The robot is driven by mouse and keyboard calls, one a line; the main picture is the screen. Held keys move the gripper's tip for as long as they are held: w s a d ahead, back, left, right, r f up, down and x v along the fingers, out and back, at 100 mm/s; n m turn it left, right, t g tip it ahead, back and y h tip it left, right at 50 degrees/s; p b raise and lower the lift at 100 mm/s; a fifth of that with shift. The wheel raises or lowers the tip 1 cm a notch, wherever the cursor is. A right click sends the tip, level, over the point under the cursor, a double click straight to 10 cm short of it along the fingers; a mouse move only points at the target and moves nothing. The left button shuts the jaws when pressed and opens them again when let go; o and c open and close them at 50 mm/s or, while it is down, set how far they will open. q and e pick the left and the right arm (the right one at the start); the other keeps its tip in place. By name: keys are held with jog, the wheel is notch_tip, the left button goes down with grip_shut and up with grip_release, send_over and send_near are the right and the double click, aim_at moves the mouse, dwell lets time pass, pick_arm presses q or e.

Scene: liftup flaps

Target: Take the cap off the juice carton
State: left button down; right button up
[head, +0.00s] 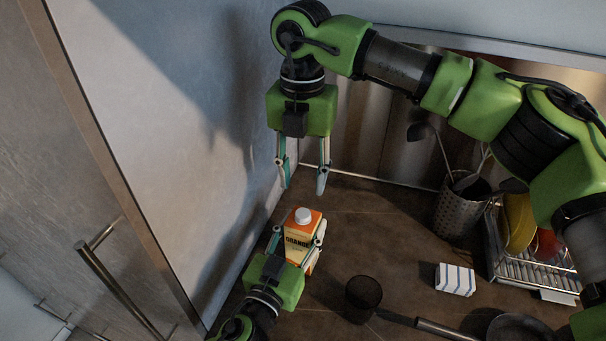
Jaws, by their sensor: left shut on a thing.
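The juice carton (299,241) is orange and white with dark lettering and stands on the brown counter near the left wall. Its white cap (303,215) is on top. My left gripper (298,236) comes from below in the head view and is shut on the carton, one finger on each side. My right gripper (305,188) hangs from above, behind and above the cap. Its fingers point down and are apart, with nothing between them. A gap shows between its fingertips and the cap.
A metal utensil holder (459,211) and a dish rack (535,268) with plates stand farther right. A tall cabinet door with a handle (112,285) is at left.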

aim_at(303, 213)
jog(key=m, duration=1.3)
jog(key=shift+m, duration=0.4)
jog(key=shift+f, duration=4)
grip_shut()
